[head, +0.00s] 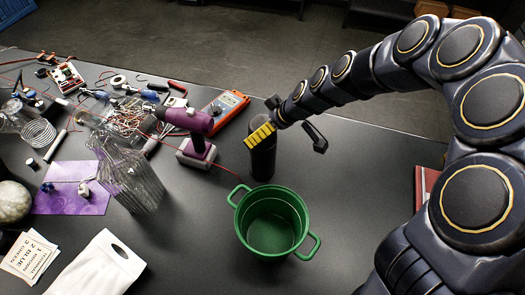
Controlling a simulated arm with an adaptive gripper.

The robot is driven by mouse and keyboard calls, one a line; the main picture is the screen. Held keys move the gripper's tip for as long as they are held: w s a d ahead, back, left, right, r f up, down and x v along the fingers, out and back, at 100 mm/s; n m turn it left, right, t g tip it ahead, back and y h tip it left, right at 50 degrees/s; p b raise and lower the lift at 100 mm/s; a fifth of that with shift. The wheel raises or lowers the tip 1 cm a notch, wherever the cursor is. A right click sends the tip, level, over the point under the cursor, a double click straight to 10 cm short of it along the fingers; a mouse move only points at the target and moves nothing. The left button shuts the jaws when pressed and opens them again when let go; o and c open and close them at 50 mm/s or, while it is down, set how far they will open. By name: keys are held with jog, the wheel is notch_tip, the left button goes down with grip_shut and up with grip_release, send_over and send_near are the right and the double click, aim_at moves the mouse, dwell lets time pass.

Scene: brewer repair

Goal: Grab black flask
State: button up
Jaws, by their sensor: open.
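The black flask (263,160) stands upright on the dark table, behind the green pot and right of the purple drill. My gripper (290,132) is at the flask's upper part, with yellow pads showing at its left and one dark finger out to the right. The gripper is open. The yellow pads overlap the top of the flask in the picture, and I cannot tell whether they touch it. The flask's top is partly hidden by the gripper.
A green two-handled pot (270,250) stands just in front of the flask. A purple drill (190,135) stands close on the left, with an orange multimeter (225,106) behind. A ribbed clear container (132,180) and wires crowd the left.

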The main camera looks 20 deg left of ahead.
jog(key=x, duration=0.2)
jog(key=shift+w+a+f, duration=0.1)
jog(key=shift+f, duration=0.15)
jog(key=c, duration=1.1)
